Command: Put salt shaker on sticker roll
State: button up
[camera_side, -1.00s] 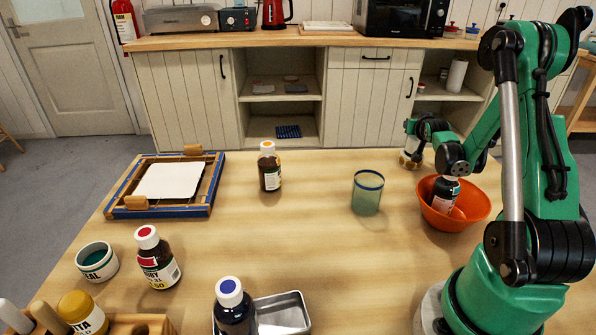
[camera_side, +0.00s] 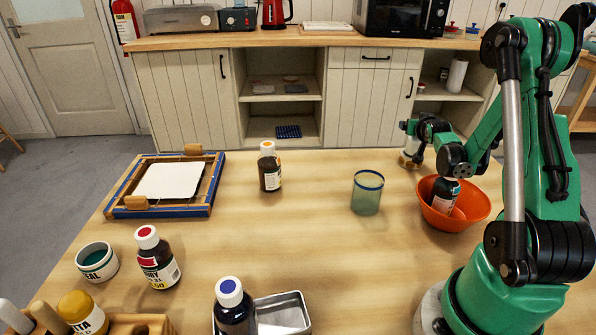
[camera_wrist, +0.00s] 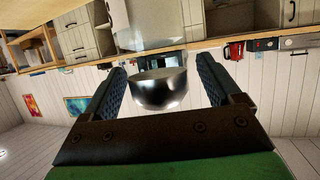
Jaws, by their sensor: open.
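My gripper (camera_side: 408,134) is open near the far right of the table, just above and around the top of a small glass shaker with a pale label, which looks like the salt shaker (camera_side: 409,161). In the wrist view its shiny metal cap (camera_wrist: 160,92) sits between my two spread fingers (camera_wrist: 159,66), with a visible gap on both sides. My wrist hides part of the shaker in the side view. I cannot make out a sticker roll in either view.
An orange bowl (camera_side: 474,211) holding a dark bottle (camera_side: 443,196) stands under my wrist. A green glass (camera_side: 367,194) and an orange-capped bottle (camera_side: 270,170) stand to the left. A screen frame (camera_side: 133,213) lies at far left. The middle of the table is clear.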

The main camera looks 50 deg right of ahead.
jog(key=v, duration=1.1)
jog(key=w+a+r+n+t+y, duration=0.1)
jog(key=w+a+n+y, duration=0.25)
jog(key=a, duration=0.45)
jog(key=w+a+n+t+y, duration=0.1)
jog(key=w+a+n+y, duration=0.3)
jog(key=a, duration=0.4)
jog(key=s+a+r+n+g+y, duration=0.1)
jog(key=a+n+y, duration=0.3)
jog(key=a, duration=0.9)
jog(key=shift+s+g, duration=0.6)
jog(key=shift+s, duration=0.15)
